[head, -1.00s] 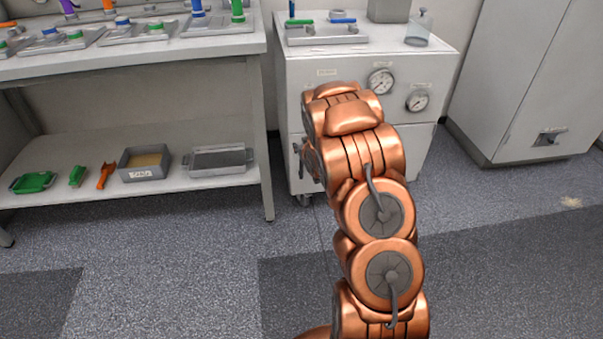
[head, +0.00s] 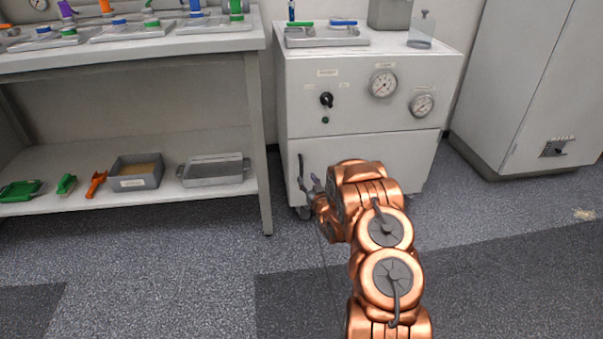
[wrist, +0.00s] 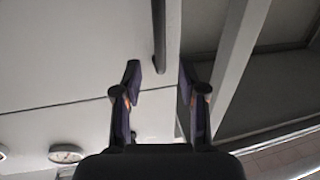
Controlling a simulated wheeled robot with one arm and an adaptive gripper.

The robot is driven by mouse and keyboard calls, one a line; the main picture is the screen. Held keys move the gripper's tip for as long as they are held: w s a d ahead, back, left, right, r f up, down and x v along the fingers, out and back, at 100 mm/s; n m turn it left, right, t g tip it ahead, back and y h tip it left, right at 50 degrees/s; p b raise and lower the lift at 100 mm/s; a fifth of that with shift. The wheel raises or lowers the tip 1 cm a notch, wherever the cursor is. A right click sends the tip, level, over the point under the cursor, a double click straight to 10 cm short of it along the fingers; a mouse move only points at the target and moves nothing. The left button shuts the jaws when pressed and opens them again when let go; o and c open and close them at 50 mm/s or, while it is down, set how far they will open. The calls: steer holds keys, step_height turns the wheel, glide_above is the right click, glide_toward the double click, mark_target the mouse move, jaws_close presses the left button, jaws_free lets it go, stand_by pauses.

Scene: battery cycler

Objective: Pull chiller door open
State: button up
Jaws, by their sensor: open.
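The chiller is a white cabinet (head: 300,75) with gauges on its upper front. Its door (head: 415,158) is the lower front panel and looks shut. A dark upright handle (head: 301,168) is at the door's left edge. My gripper (head: 309,184) is open, close to the handle's lower part, and my arm hides the middle of the door. In the wrist view, the handle (wrist: 160,40) runs down from the top edge, and its end lies between the two spread fingers of my gripper (wrist: 160,78). I cannot tell whether they touch it.
A workbench (head: 255,130) with a lower shelf stands to the left, holding a grey bin (head: 138,182) and a metal tray (head: 215,182). A tall grey cabinet (head: 525,90) stands to the right. The floor (head: 190,270) in front is clear.

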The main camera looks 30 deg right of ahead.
mark_target(302, 171)
steer(key=shift+b+x, duration=1)
steer(key=shift+x, duration=2.4)
steer(key=shift+f, duration=0.1)
jaws_close()
